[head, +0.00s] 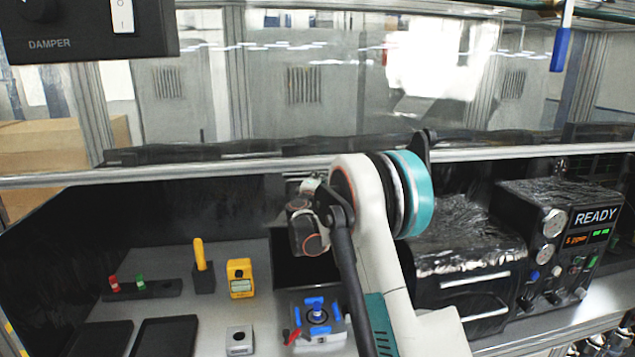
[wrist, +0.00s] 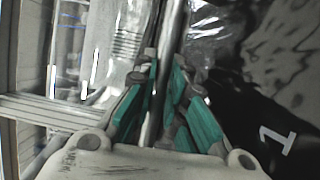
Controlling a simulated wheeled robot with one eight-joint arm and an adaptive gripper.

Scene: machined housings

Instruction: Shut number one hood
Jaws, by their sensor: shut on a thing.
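Number one hood has a clear sash (head: 300,95) with a metal rail (head: 230,171) along its lower edge. The sash is raised, with an open gap below the rail and the hood's inside showing. In the wrist view my gripper (wrist: 163,80) has its teal-padded fingers shut around a metal bar (wrist: 176,28), which looks like this rail. A white figure 1 (wrist: 275,140) shows on a dark surface right of the fingers. In the head view my arm crosses the rail near the middle, and my fingers cannot be made out there.
Below the sash are a yellow meter (head: 241,278), a yellow-handled tool (head: 201,262), a blue-and-grey fixture (head: 316,318), dark trays (head: 165,337) and a small rack (head: 140,290). A black instrument reading READY (head: 560,250) stands right. A DAMPER panel (head: 85,30) hangs upper left.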

